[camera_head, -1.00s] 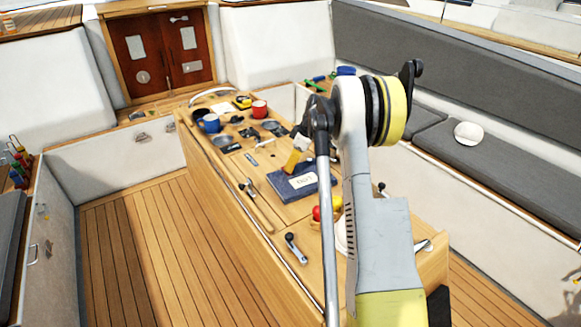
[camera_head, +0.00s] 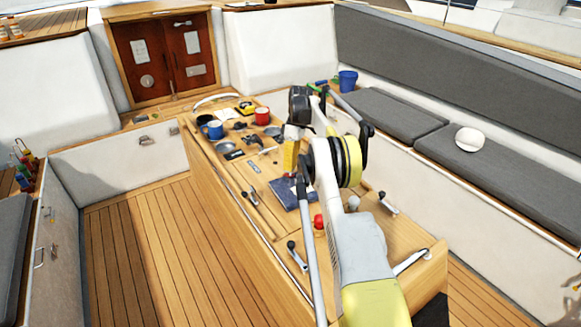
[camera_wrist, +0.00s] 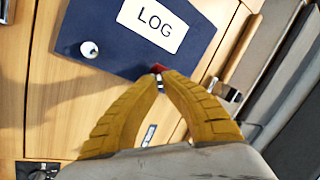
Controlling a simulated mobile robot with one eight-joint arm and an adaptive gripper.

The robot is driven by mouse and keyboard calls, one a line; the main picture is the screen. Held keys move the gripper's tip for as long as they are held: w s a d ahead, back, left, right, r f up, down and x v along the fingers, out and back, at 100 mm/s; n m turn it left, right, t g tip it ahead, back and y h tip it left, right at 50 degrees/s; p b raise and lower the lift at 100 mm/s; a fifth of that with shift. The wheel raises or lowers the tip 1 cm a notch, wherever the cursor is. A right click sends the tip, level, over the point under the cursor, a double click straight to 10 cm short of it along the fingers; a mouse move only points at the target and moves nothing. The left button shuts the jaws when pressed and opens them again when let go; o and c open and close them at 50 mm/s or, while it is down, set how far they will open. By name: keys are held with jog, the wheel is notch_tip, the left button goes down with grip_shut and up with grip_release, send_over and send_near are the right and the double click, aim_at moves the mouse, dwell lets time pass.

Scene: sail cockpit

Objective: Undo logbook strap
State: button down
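The dark blue logbook (camera_head: 283,194) lies on the cockpit table, partly hidden by my arm in the head view. In the wrist view the logbook (camera_wrist: 105,35) shows a white LOG label and a round white stud (camera_wrist: 89,49). A small red piece (camera_wrist: 158,68), perhaps the strap's end, shows at the book's edge. My gripper (camera_wrist: 163,76) has its yellow fingertips close together right at this red piece; I cannot tell whether they grip it. In the head view my gripper (camera_head: 290,168) points down just behind the book. No strap is clearly visible across the cover.
Mugs, including a red mug (camera_head: 262,115) and a blue mug (camera_head: 215,129), and small tools crowd the table's far end. A red ball-like item (camera_head: 319,221) and a black-knobbed handle (camera_head: 297,254) are nearer. The wooden floor (camera_head: 150,250) at left is clear.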

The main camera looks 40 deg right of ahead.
jog(key=shift+w, duration=0.15)
dwell(0.3)
jog(key=c, duration=1.3)
grip_release()
jog(key=shift+a+g, duration=0.1)
jog(key=shift+g, duration=0.2)
jog(key=shift+c, duration=0.2)
